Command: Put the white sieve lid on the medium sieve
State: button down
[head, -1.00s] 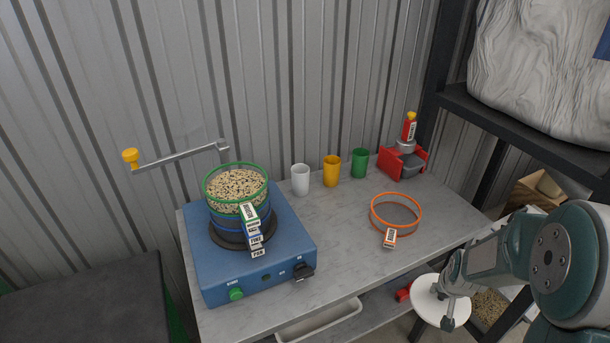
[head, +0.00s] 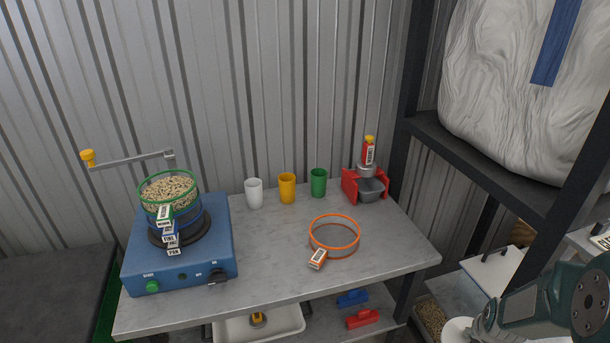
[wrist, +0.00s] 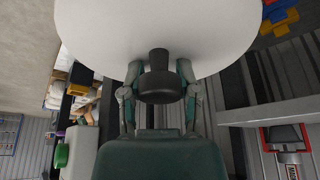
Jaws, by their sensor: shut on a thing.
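The white sieve lid (wrist: 155,25) fills the top of the wrist view. My gripper (wrist: 160,85) is shut on its black knob (wrist: 160,82). In the head view, my gripper (head: 480,326) and part of the lid (head: 456,331) show at the bottom right, right of the worktable and away from the sieves. The green-rimmed sieve (head: 168,187), which looks like the medium one, tops the stack on the blue shaker at left. It is uncovered and full of pale grains. Its tag (head: 163,214) is hard to read.
An orange sieve (head: 334,233) lies on the worktable (head: 280,272). White, yellow and green cups (head: 318,183) and a red-framed device (head: 364,187) stand behind. A crank arm (head: 130,160) rises behind the stack. A dark shelf frame (head: 412,190) stands at right. The table front is clear.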

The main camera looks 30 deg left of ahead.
aim_at(166, 184)
jog(key=l+u, duration=0.15)
jog(key=u, duration=0.25)
jog(key=l+u, duration=0.1)
jog(key=u, duration=0.3)
jog(key=l+u, duration=0.15)
jog(key=u, duration=0.2)
